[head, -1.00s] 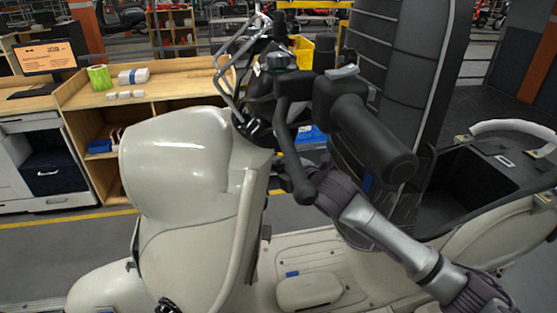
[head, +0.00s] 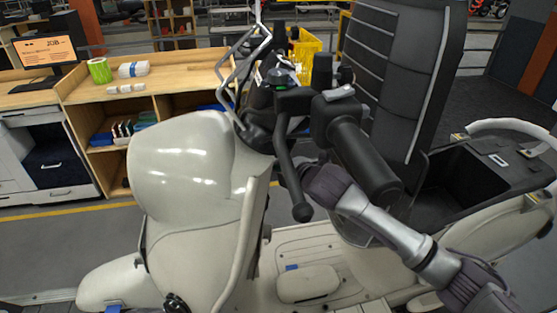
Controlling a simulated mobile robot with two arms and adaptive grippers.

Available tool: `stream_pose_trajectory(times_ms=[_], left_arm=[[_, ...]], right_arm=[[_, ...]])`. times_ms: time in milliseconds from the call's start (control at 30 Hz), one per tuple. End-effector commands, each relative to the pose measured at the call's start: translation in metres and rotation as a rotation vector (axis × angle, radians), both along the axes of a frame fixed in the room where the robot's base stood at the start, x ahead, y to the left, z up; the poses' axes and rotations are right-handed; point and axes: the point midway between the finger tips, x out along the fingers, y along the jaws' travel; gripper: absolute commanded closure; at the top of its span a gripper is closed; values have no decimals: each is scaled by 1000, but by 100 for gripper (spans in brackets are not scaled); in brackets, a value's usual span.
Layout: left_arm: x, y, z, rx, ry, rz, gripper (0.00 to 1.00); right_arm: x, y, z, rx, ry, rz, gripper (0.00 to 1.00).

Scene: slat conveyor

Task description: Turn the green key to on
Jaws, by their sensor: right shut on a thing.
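A cream scooter (head: 190,165) fills the middle of the head view, with its black handlebar grip (head: 362,160) and brake lever (head: 290,170) in front of the column. My right arm comes in from the lower right and passes under the handlebar. My right gripper (head: 288,172) is at the inner side of the scooter's front shield, partly behind the brake lever. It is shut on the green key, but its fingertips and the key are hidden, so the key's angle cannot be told. My left gripper is not in view.
A small green-ringed part (head: 281,86) sits on the handlebar. The tall black seat back (head: 400,75) and an open black compartment (head: 460,185) stand to the right. A wooden bench (head: 180,78) with a green roll (head: 100,70) is behind.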

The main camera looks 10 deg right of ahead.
Motion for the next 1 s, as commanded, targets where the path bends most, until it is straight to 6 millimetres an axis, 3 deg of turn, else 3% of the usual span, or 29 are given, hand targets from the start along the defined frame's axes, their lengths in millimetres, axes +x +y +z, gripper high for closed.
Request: stream_pose_trajectory(times_ms=[167,600,767,800,967,1000], left_arm=[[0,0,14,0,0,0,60],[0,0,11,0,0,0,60],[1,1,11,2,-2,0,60],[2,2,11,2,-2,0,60],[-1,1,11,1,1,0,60],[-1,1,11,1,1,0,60]], right_arm=[[-1,0,1,-3,40,-4,100],[1,0,1,-1,133,-17,100],[3,0,5,-2,278,-35,100],[2,0,3,-1,302,-38,68],[3,0,7,5,287,-38,41],[3,0,8,6,285,-37,40]])
